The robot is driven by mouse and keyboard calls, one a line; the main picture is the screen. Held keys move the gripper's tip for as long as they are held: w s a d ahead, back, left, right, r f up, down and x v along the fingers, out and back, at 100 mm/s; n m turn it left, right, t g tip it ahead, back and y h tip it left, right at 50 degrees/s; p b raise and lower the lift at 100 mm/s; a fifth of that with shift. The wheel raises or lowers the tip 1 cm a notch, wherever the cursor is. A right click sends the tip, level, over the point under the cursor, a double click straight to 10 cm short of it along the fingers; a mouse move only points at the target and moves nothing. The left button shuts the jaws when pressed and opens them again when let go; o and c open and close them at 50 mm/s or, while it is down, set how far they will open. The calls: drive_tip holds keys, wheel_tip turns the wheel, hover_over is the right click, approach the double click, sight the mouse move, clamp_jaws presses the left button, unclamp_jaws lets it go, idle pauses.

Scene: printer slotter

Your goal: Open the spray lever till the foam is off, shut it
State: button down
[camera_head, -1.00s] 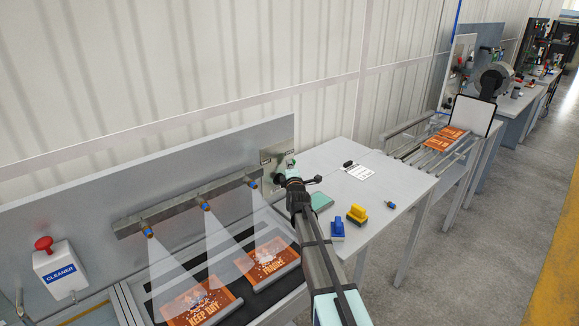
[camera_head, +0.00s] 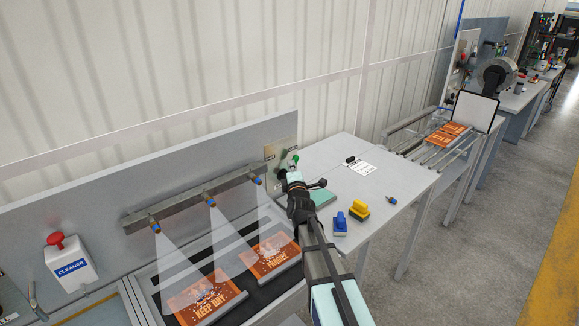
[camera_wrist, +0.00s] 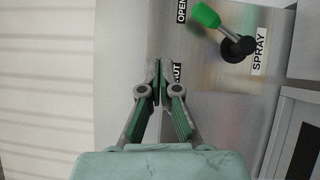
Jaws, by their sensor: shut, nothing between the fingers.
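The spray lever (camera_wrist: 222,27) shows in the wrist view at the upper right, a green-tipped handle on a black pivot, angled toward the OPEN label. Its green tip (camera_head: 295,158) also shows in the head view. My gripper (camera_wrist: 160,66) is shut and empty, left of and below the lever, apart from it; its fingers partly cover the SHUT label (camera_wrist: 178,73). In the head view three nozzles spray onto two orange plates, KEEP DAY (camera_head: 208,299) and FRAGILE (camera_head: 268,258). White specks show on both; I cannot tell print from foam.
A white cleaner dispenser (camera_head: 71,267) with a red knob is on the panel at left. The table's right part is clear.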

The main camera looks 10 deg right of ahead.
drive_tip(key=shift+s+r, duration=0.25)
drive_tip(key=shift+s, duration=0.6)
